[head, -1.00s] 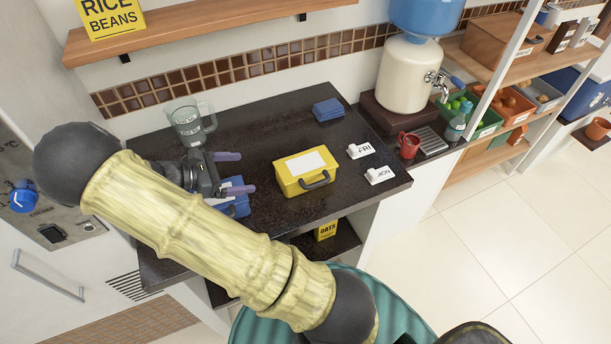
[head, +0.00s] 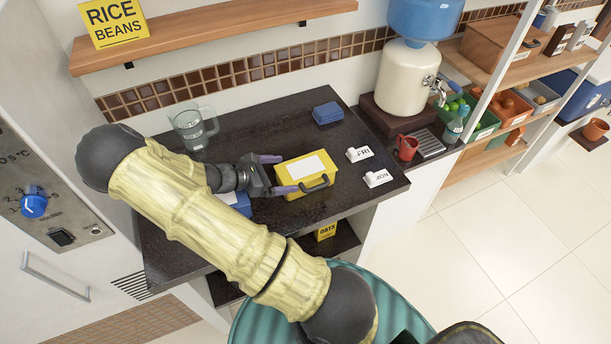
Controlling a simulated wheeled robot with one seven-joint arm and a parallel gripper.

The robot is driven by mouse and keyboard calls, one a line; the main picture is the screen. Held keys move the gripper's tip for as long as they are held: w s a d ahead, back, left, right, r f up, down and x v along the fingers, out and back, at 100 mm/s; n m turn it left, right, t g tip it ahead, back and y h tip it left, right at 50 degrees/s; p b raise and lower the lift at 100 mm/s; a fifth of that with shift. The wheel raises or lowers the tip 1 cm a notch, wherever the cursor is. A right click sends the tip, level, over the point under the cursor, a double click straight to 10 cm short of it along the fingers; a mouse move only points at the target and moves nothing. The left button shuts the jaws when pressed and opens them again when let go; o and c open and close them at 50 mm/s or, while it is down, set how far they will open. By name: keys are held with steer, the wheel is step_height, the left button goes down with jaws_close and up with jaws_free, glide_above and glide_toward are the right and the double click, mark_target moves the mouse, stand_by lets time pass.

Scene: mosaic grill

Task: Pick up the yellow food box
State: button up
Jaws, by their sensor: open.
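The yellow food box (head: 296,168) sits on the dark countertop, with a white label on its lid and a grey handle on its front side. My gripper (head: 279,174) is open at the left end of the box. One purple finger is at the box's back left corner and the other is at its front left. I cannot tell whether the fingers touch the box.
A blue box (head: 239,203) is partly hidden behind my arm. A glass pitcher (head: 190,130) stands at the back left. A small blue container (head: 327,113) lies behind the box. White FRI (head: 359,154) and MON (head: 378,178) blocks sit to the right, with a red mug (head: 407,147) beyond.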

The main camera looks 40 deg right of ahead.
mark_target(306, 176)
stand_by(0.3)
steer(key=shift+p+x, duration=1.1)
steer(key=shift+x, duration=1.55)
steer(key=shift+f, duration=0.15)
steer(key=shift+a, duration=0.1)
steer(key=c, duration=1)
